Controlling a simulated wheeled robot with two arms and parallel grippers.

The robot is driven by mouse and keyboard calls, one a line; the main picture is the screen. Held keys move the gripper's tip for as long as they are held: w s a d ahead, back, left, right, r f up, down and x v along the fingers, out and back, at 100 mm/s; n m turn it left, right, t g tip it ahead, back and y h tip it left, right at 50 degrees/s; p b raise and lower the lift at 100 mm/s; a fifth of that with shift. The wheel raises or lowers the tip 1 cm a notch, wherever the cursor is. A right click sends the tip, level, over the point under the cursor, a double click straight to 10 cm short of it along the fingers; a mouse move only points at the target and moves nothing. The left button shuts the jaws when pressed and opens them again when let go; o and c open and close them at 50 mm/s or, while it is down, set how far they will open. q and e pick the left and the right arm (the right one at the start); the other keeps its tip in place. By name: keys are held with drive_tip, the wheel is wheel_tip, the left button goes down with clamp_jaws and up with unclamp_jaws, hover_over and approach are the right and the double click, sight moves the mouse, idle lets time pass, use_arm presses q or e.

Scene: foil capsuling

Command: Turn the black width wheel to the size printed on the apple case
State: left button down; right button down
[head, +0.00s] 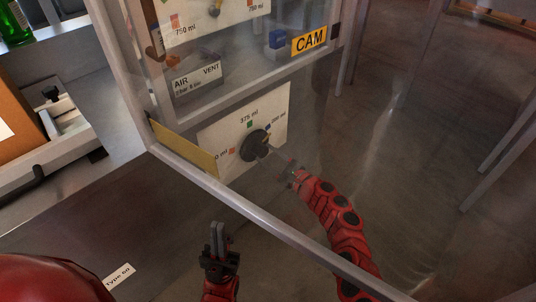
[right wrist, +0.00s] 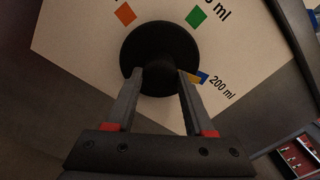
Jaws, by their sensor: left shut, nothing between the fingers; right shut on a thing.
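The black width wheel (head: 252,147) sits on a pale dial plate behind the clear panel; it also shows in the right wrist view (right wrist: 160,45). Its scale has orange, green and blue marks (right wrist: 203,77); green reads 375 ml and blue 200 ml. A yellowish pointer (right wrist: 189,77) on the wheel's edge lies at the blue mark. My right gripper (head: 270,154) is shut on the wheel, its fingers (right wrist: 160,75) on either side of its lower part. My left gripper (head: 218,228) is shut and empty, low in front of the frame. No printed apple case size is readable.
A grey frame rail (head: 235,203) crosses between my arms. Above the wheel are another dial (head: 213,10), an AIR VENT label (head: 197,79) and a yellow CAM sign (head: 309,40). A brown box (head: 15,125) stands at the left. Open floor lies right.

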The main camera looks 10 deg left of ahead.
drive_tip(key=shift+m, duration=0.3)
drive_tip(key=shift+c, duration=1.4)
unclamp_jaws()
drive_tip(key=p+v, duration=0.6)
drive_tip(key=v, duration=1.1)
drive_tip(key=shift+s+d+p, duration=0.15)
drive_tip(key=shift+p, duration=0.2)
